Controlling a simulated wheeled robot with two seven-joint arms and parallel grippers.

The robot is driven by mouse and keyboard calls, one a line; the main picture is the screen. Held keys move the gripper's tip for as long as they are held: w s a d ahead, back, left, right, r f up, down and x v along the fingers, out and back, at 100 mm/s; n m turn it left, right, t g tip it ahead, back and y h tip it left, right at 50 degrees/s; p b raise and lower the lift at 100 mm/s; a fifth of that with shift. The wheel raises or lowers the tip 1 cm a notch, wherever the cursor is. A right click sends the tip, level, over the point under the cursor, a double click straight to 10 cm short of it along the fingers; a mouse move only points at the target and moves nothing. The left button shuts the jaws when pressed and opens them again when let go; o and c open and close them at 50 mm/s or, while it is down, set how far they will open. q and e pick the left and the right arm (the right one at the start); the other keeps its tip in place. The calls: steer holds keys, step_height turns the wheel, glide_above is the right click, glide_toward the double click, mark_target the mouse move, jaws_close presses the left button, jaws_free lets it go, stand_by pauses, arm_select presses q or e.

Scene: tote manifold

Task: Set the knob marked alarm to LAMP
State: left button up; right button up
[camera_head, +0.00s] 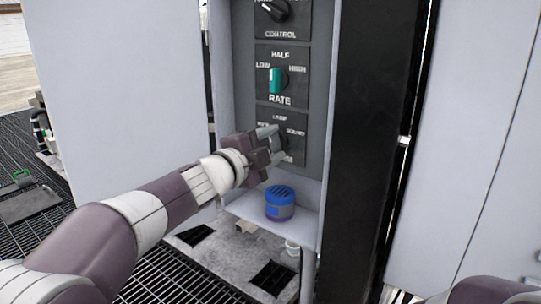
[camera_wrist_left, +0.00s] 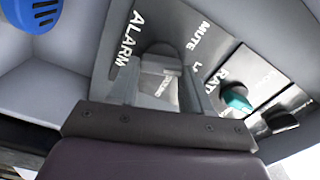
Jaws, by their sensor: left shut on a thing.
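The alarm knob (camera_head: 284,140) is on the lowest plate (camera_head: 292,120) of the panel, mostly hidden by my left gripper (camera_head: 277,145). In the left wrist view the plate reads ALARM and MUTE, with other words partly covered. There the grey knob (camera_wrist_left: 161,62) sits between the two fingers of my left gripper (camera_wrist_left: 163,80), which is shut on it. I cannot tell which word the knob points at. Small lettering at the plate's top is too blurred to read surely. My right gripper is out of view.
Above is the RATE plate with a teal knob (camera_head: 275,80), then a black CONTROL knob (camera_head: 275,10). A blue round device (camera_head: 280,202) stands on the ledge (camera_head: 308,228) below. A black post (camera_head: 372,150) rises right of the panel.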

arm_select(q)
steer(key=shift+f+m+b, duration=0.15)
steer(key=shift+m+b, duration=0.3)
steer(key=shift+m, duration=0.3)
steer(key=shift+f+m+b, duration=0.15)
steer(key=shift+m+b, duration=0.25)
steer(key=shift+m, duration=0.35)
steer(key=shift+r, duration=0.1)
steer(key=o, duration=0.9)
steer(key=shift+o, duration=0.7)
steer(key=shift+w+a, duration=0.1)
steer(key=shift+s+a, duration=0.25)
steer(key=shift+s, duration=0.2)
steer(key=b+v, duration=0.2)
steer(key=v, duration=0.9)
steer(key=shift+s+a+b, duration=0.2)
steer(key=shift+s+b, duration=0.05)
steer(key=shift+b, duration=0.05)
